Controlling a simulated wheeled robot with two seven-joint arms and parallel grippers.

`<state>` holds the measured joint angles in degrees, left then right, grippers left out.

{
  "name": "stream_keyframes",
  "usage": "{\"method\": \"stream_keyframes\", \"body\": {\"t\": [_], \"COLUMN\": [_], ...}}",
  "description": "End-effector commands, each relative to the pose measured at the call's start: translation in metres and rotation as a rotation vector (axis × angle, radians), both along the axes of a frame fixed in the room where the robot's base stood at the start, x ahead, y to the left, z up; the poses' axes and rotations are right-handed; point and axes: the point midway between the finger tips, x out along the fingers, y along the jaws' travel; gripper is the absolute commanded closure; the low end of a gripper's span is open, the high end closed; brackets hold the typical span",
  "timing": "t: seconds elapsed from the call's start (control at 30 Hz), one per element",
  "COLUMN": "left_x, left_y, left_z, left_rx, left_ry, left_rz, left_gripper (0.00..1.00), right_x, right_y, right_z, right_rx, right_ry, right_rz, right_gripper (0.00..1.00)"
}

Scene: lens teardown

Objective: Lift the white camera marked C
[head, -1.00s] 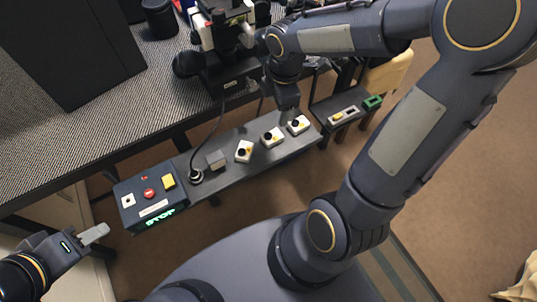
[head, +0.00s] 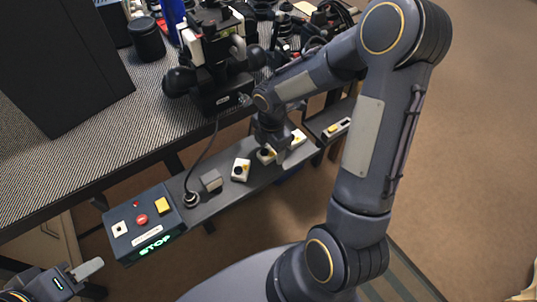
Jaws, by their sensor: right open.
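Three small white cameras with dark round lenses and yellow marks stand in a row on the grey shelf (head: 222,198): a left one (head: 241,170), a middle one (head: 265,155) and a right one (head: 298,138). Their letters are too small to read, so I cannot tell which is C. My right gripper (head: 281,157) is open and points down at the row, between the middle and right cameras, partly hiding both. I cannot tell if it touches either. My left gripper (head: 88,268) is at the lower left, away from the cameras; its opening is unclear.
A control box (head: 146,222) with buttons and a green STOP display sits at the shelf's left end. A grey block (head: 211,181) and a cable socket (head: 191,199) stand beside it. Dark equipment (head: 220,92) stands on the table behind. A small tray (head: 329,124) is at right.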

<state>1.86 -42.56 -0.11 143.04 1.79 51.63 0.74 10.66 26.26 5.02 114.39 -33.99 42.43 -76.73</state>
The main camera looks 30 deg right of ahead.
Motion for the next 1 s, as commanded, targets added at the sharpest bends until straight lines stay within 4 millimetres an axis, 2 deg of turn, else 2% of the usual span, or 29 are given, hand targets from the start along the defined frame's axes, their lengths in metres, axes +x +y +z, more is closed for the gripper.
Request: {"method": "stream_keyframes", "body": {"t": [0.13,0.17,0.53,0.8,1.0], "left_x": [0.0,0.0,0.0,0.0,0.0], "left_y": [0.0,0.0,0.0,0.0,0.0], "left_z": [0.0,0.0,0.0,0.001,0.007], "left_rx": [0.0,0.0,0.0,0.0,0.0], "left_ry": [0.0,0.0,0.0,0.0,0.0], "left_rz": [0.0,0.0,0.0,0.0,0.0], "left_gripper": [0.6,0.6,0.6,0.6,0.6], "right_x": [0.0,0.0,0.0,0.0,0.001], "right_y": [0.0,0.0,0.0,0.0,0.0], "right_z": [0.001,0.001,0.001,0.003,0.02], "right_rx": [0.0,0.0,0.0,0.0,-0.001], "right_ry": [0.0,0.0,-0.001,-0.001,-0.003], "right_rz": [-0.001,-0.001,-0.001,-0.001,-0.002], "right_gripper": [0.36,0.39,0.86,0.86,0.86]}}
